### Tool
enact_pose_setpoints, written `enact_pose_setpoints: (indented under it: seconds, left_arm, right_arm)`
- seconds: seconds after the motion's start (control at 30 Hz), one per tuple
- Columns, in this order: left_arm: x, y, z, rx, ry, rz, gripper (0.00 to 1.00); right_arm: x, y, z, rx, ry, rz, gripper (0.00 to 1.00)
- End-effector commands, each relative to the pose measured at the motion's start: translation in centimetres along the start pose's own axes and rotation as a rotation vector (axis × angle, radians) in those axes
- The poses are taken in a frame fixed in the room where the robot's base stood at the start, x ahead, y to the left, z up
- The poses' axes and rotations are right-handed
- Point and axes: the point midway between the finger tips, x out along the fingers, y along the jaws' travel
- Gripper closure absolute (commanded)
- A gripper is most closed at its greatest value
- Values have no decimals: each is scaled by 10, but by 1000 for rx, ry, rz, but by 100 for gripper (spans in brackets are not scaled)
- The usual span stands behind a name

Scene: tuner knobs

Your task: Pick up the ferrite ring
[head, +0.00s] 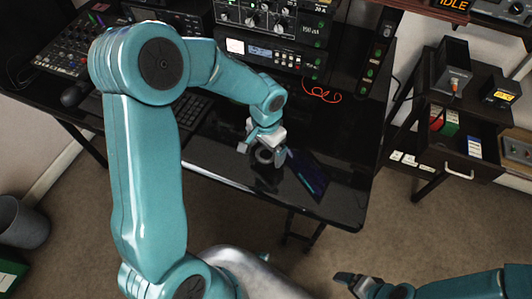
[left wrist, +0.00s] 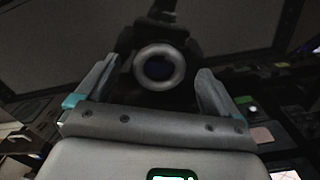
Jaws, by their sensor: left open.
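The ferrite ring (head: 264,156) looks like a small dark ring on the glossy black desk (head: 225,168), near its front edge. In the left wrist view a round grey ring (left wrist: 138,68) with a dark centre shows between the fingers. My left gripper (head: 263,151) is open, its fingers on either side of the ring. In the left wrist view the gripper (left wrist: 156,70) has a visible gap between each finger and the ring. I cannot tell the exact height of the fingers above the desk. My right gripper (head: 352,282) is low at the bottom, away from the desk; its jaws are unclear.
A dark tablet-like panel (head: 308,172) lies right of the ring. A mixer (head: 70,48) stands at the back left. A side cabinet with a drawer (head: 455,157) stands at the right.

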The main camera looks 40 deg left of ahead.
Motion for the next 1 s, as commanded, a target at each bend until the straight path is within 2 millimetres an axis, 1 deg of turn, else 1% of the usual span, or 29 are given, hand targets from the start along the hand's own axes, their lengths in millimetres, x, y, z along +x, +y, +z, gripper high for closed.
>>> enact_pose_setpoints:
  seconds: [0.2, 0.23, 0.27, 0.3, 0.37, 0.4, 0.67, 0.77, 0.87, 0.97, 1.0]
  left_arm:
    - [2, 0, 0, 0, 0, 0, 5]
    - [1, 0, 0, 0, 0, 0, 12]
    - [1, 0, 0, 0, 0, 0, 21]
    - [1, 0, 0, 0, 0, 0, 34]
    - [1, 0, 0, 0, 0, 0, 54]
    - [1, 0, 0, 1, 0, 0, 67]
    - [1, 0, 0, 1, 1, -1, 67]
    - [-3, 0, -1, 0, 3, -1, 67]
    - [-13, 0, -1, 1, 4, -2, 67]
    - [-30, 0, -1, 0, 5, -2, 67]
    - [-40, 0, -1, 1, 7, -3, 67]
  right_arm:
    - [0, 0, 0, 0, 0, 0, 8]
    - [0, 0, 0, 0, 0, 0, 8]
    - [0, 0, 0, 0, 0, 0, 8]
    - [0, 0, 0, 0, 0, 0, 8]
    - [0, 0, 0, 0, 0, 0, 8]
    - [0, 0, 0, 0, 0, 0, 8]
    - [0, 0, 0, 0, 0, 0, 8]
    - [-1, 0, 0, 0, 0, 0, 8]
    - [-2, -1, 0, 0, 0, 0, 8]
    - [-4, -2, 0, 0, 0, 0, 8]
    - [-5, -2, 0, 0, 0, 0, 8]
